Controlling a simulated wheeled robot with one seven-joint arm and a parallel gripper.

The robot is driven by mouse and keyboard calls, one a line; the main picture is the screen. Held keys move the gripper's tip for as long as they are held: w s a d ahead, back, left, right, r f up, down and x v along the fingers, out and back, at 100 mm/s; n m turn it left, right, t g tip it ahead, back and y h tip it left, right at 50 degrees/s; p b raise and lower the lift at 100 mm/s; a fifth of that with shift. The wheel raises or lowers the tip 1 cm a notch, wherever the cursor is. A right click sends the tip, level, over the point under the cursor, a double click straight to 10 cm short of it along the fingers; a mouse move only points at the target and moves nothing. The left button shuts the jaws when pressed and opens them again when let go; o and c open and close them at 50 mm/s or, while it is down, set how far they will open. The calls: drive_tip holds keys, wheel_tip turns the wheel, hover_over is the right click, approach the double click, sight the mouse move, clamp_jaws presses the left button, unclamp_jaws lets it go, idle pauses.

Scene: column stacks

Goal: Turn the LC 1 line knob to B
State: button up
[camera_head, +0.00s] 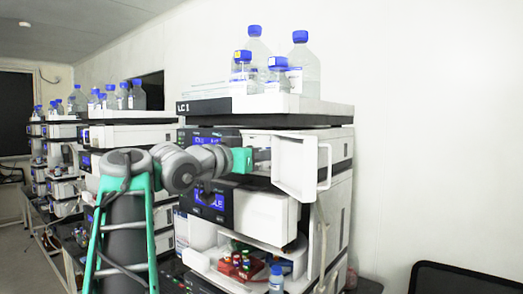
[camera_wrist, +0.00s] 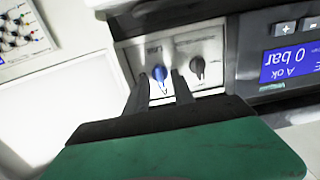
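The LC 1 stack (camera_head: 184,107) stands in the middle of the head view, its label on the top tray. My gripper (camera_wrist: 160,75) reaches into an opened bay of this stack. In the wrist view, a blue knob (camera_wrist: 159,76) sits on a grey panel (camera_wrist: 215,42) between my two dark fingers. The fingers are apart, one on each side of the blue knob; I cannot tell whether they touch it. A black knob (camera_wrist: 197,69) is just right of the right finger. The knob markings are too small to read. In the head view the knobs are hidden.
An open white door (camera_head: 296,166) stands right of my gripper. A blue display (camera_wrist: 290,62) lies right of the panel. Bottles (camera_head: 300,60) stand on the stack's top. A lower bay holds red racks and vials (camera_head: 238,263). More stacks stand at the left.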

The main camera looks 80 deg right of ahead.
drive_tip(key=shift+c, duration=0.2)
clamp_jaws()
idle(0.4)
